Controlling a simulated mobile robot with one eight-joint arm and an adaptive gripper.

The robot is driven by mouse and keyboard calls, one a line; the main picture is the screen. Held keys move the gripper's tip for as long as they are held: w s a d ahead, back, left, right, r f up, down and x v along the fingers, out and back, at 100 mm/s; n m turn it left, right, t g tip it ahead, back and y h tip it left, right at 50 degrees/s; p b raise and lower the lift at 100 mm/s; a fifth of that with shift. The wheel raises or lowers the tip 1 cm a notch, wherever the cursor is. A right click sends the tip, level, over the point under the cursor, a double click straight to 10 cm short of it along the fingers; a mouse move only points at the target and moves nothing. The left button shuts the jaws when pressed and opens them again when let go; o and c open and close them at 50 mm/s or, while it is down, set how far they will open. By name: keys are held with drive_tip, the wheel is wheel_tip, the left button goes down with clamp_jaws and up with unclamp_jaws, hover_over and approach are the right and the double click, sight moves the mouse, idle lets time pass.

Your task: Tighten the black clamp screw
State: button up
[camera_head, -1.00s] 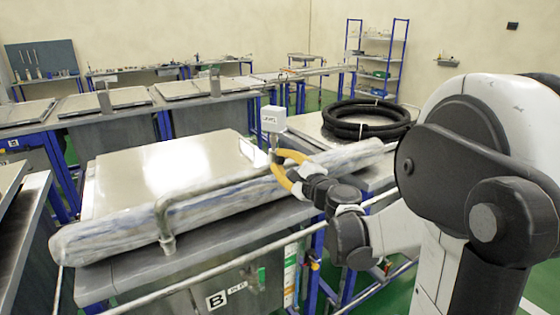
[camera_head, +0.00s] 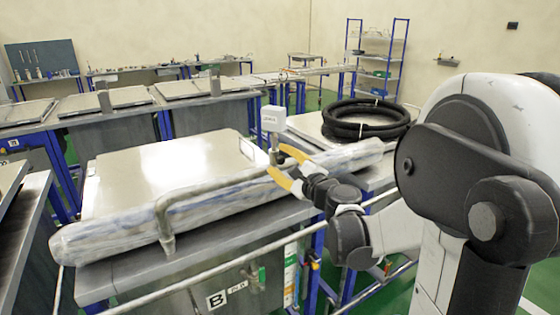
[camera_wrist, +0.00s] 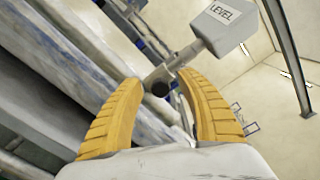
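My gripper (camera_head: 274,160) has two yellow fingers spread apart at the right end of the bent metal pipe (camera_head: 205,188). In the wrist view my gripper (camera_wrist: 156,80) is open and empty. A dark round end, which looks like the black clamp screw (camera_wrist: 160,89), shows between the fingertips, just ahead of them and apart from both. It sits on a grey metal clamp body below the white box marked LEVEL (camera_wrist: 222,24). In the head view the LEVEL box (camera_head: 273,118) stands above the pipe's end, and the screw cannot be made out there.
A long plastic-wrapped roll (camera_head: 110,238) lies along the front of the metal lid (camera_head: 165,170), close to my gripper. Black hose coils (camera_head: 365,119) lie on the bench behind. A rail (camera_head: 220,268) runs along the front. The air above the lid is free.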

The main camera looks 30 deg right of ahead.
drive_tip(key=shift+s, duration=0.1)
drive_tip(key=s, duration=1.2)
drive_tip(key=shift+d, duration=0.25)
drive_tip(key=shift+w, duration=0.1)
drive_tip(key=s+a+f+n+g+y, duration=0.2)
drive_tip(key=a+f+n+g, duration=0.15)
drive_tip(key=a+n, duration=0.4)
drive_tip(key=s+a+f+n+g+y, duration=0.1)
drive_tip(key=s+a+f+n+g, duration=0.25)
drive_tip(key=a, duration=0.65)
drive_tip(key=s+a+f+n+g+h, duration=0.1)
drive_tip(key=s+f+n+g+h, duration=0.2)
drive_tip(key=s+n, duration=0.6)
drive_tip(key=f+n, duration=0.1)
drive_tip(key=n, duration=0.2)
drive_tip(key=shift+s+f+n+g, duration=0.35)
drive_tip(key=shift+n+g, duration=0.05)
